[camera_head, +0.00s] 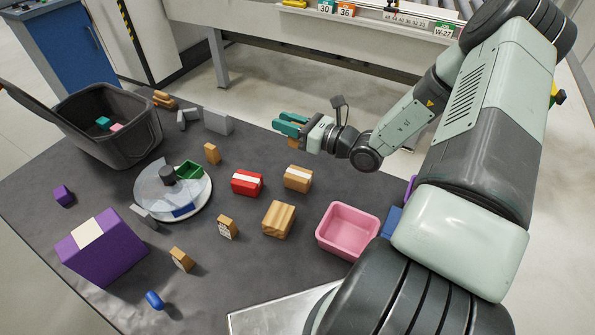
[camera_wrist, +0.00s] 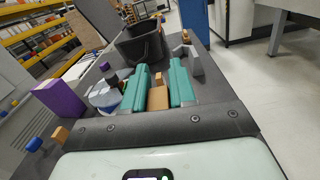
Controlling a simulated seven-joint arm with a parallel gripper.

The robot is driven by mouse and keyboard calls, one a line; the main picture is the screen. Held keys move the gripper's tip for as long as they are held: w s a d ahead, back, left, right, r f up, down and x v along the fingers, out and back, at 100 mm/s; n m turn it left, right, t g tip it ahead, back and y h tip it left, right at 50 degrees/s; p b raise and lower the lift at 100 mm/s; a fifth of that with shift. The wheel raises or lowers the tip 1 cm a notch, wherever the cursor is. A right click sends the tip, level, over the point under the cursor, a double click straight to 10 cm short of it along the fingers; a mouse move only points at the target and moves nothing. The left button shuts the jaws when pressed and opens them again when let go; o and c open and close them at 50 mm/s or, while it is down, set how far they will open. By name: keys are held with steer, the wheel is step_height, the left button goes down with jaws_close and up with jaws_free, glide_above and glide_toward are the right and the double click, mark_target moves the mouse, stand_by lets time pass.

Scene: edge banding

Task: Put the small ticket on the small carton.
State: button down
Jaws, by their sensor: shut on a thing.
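My gripper (camera_head: 290,128) is raised over the far right edge of the table. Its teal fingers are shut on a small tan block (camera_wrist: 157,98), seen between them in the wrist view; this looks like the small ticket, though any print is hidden. A tan carton with a white band (camera_head: 298,178), likely the small carton, lies on the table below and apart from the gripper. Similar small tan pieces stand on the table: one at the back (camera_head: 212,153), one with a printed face (camera_head: 227,227), and one near the front (camera_head: 182,259).
A red box with a white band (camera_head: 247,184), a wood-grained block (camera_head: 279,219) and a pink bin (camera_head: 347,231) stand near the tan carton. A round clear-lidded tray (camera_head: 190,208), a purple box (camera_head: 103,250) and a dark bin (camera_head: 130,145) are further left.

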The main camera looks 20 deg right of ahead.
steer(key=f, duration=0.6)
steer(key=s+f, duration=0.1)
steer(key=f, duration=0.2)
steer(key=shift+d+f, duration=0.1)
steer(key=shift+f, duration=0.25)
steer(key=shift+f, duration=0.15)
steer(key=c, duration=0.9)
jaws_free()
